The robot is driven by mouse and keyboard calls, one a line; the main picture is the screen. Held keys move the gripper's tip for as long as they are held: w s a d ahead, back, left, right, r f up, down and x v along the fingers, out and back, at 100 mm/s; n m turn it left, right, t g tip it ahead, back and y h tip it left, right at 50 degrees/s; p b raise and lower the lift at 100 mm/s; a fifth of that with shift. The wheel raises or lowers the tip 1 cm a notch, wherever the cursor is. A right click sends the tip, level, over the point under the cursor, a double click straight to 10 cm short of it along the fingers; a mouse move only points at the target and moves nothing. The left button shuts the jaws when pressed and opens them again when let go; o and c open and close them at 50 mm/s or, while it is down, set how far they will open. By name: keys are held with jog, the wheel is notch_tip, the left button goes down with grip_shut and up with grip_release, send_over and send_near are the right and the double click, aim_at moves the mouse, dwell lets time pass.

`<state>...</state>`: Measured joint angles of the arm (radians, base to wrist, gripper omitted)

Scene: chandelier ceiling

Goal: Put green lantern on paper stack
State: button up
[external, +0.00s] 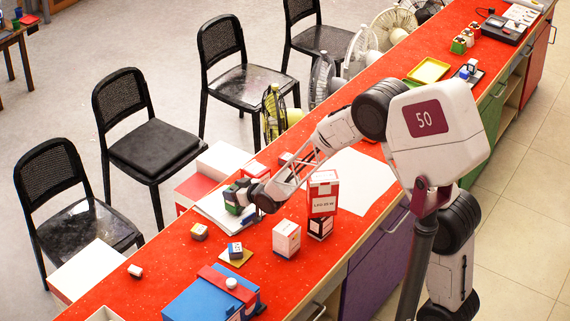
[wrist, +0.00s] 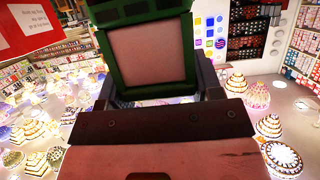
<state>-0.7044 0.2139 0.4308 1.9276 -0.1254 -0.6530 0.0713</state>
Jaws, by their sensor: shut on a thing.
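My gripper (external: 243,196) is shut on the green lantern (external: 233,207) at the left side of the red counter. In the wrist view the lantern (wrist: 148,50) has a green frame and a pale panel, held between the dark fingers. A white flat stack that looks like the paper stack (external: 213,212) lies below and beside the lantern. The lantern is over or on its right part; I cannot tell whether it touches. My gripper partly hides the lantern in the external view.
A large white sheet (external: 362,181) lies right of my gripper. A red and white box (external: 322,195), a white box (external: 286,238), small blocks (external: 199,231) and a blue case (external: 210,296) stand nearby. Fans (external: 322,80) line the far edge. Bare red counter lies toward the front left.

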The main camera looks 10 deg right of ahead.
jog(key=shift+f, duration=0.1)
dwell(0.3)
jog(key=o, duration=1.6)
jog(key=shift+c, duration=0.2)
jog(key=shift+v, duration=1)
notch_tip(320, 180, up, 7)
jog(key=shift+s+d+r, duration=0.25)
jog(key=shift+s+d, duration=0.05)
jog(key=shift+s, duration=0.05)
jog(key=shift+r, duration=0.1)
